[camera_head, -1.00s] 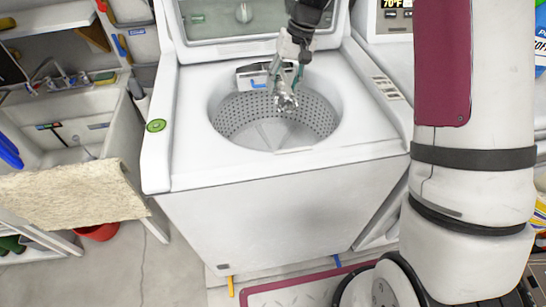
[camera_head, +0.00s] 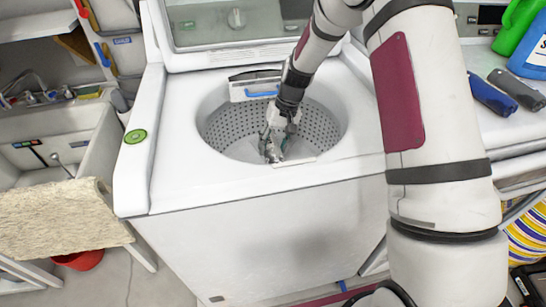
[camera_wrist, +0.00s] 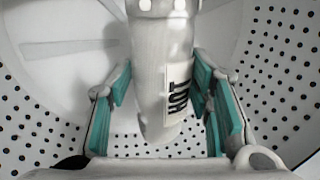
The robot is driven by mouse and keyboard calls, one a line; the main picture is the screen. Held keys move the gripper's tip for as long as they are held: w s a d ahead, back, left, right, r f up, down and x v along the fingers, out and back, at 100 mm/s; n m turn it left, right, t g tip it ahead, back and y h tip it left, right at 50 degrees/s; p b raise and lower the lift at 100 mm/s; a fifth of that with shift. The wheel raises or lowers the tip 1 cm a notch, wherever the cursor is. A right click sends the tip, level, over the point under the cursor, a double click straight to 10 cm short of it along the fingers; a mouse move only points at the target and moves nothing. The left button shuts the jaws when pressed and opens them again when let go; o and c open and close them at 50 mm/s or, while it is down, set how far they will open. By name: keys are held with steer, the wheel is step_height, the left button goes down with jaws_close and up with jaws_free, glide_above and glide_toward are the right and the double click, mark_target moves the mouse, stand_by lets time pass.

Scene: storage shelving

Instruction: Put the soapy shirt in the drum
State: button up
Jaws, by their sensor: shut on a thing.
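The drum (camera_head: 318,125) is a grey perforated tub inside the open white top-loading washer (camera_head: 170,170). Its pale floor and holed wall fill the background of the wrist view (camera_wrist: 285,55). My gripper (camera_head: 272,152) points down inside the drum opening, near its front side. In the wrist view, my gripper (camera_wrist: 160,85) has its teal pads on either side of a pale long thing (camera_wrist: 150,75) with dark lettering, and is shut on it. I cannot tell whether this is the soapy shirt; no shirt is clearly recognisable in either view.
The raised washer lid (camera_head: 235,20) stands behind the opening. A utility sink (camera_head: 50,145) with a beige cloth (camera_head: 60,215) over its front is at left, above a red bucket (camera_head: 80,260). A green bottle (camera_head: 515,28) and a blue bottle (camera_head: 532,55) stand at right.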

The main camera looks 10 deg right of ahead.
steer(key=shift+f, duration=2.15)
steer(key=shift+f+b, duration=0.1)
steer(key=shift+b, duration=0.2)
steer(key=shift+f, duration=0.4)
steer(key=shift+f+b, duration=0.1)
steer(key=shift+b, duration=0.2)
steer(key=o, duration=1.2)
steer(key=shift+o, duration=0.2)
